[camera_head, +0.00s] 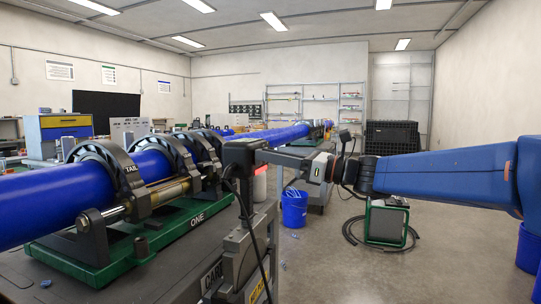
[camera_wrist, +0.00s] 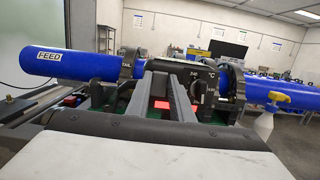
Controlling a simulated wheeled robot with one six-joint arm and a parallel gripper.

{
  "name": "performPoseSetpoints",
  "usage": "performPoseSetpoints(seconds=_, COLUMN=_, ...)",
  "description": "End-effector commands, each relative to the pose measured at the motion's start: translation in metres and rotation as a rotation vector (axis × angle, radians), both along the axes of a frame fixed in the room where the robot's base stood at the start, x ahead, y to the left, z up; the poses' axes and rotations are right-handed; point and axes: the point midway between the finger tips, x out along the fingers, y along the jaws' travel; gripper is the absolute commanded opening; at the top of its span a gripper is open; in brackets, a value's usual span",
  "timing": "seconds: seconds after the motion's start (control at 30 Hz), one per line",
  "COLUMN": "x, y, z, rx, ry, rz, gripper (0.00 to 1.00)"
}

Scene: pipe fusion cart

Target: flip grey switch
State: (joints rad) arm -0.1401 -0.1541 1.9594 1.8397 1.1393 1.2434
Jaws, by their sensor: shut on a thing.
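A dark control box (camera_head: 239,153) stands on a post at the cart's right end. In the wrist view its black panel (camera_wrist: 207,76) shows white temperature markings in °C. My gripper (camera_head: 262,156) reaches in from the right with its fingertips at the box. In the wrist view my gripper (camera_wrist: 170,73) has its two grey fingers pointing forward to the panel, with red patches showing near them. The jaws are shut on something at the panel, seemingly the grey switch. The switch is hidden by the fingers, so its position cannot be told.
A blue pipe (camera_head: 45,205) lies in the black clamps of the green fusion machine (camera_head: 185,225), close beside the box. A blue bucket (camera_head: 294,208) and a green-framed unit (camera_head: 386,222) stand on the floor. Open floor (camera_head: 335,270) lies to the right of the cart.

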Motion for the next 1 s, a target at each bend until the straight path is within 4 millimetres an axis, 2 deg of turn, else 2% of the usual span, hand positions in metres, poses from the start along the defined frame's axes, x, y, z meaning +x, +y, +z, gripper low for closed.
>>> performPoseSetpoints(seconds=0.33, x=-0.0003, y=-0.0002, z=-0.0079, rx=0.162, ry=-0.056, rz=0.000, gripper=0.00)
performPoseSetpoints(seconds=0.73, x=-0.0002, y=-0.0008, z=-0.0078, rx=0.179, ry=-0.065, rz=-0.002, gripper=0.00)
performPoseSetpoints(seconds=0.77, x=-0.0002, y=-0.0008, z=-0.0077, rx=0.179, ry=-0.065, rz=-0.002, gripper=0.25)
performPoseSetpoints(seconds=0.8, x=-0.0002, y=-0.0008, z=-0.0077, rx=0.179, ry=-0.065, rz=-0.002, gripper=0.35)
performPoseSetpoints(seconds=0.83, x=-0.0002, y=-0.0008, z=-0.0077, rx=0.179, ry=-0.065, rz=-0.002, gripper=0.39)
performPoseSetpoints(seconds=1.0, x=-0.0001, y=-0.0009, z=-0.0076, rx=0.179, ry=-0.065, rz=-0.002, gripper=0.39)
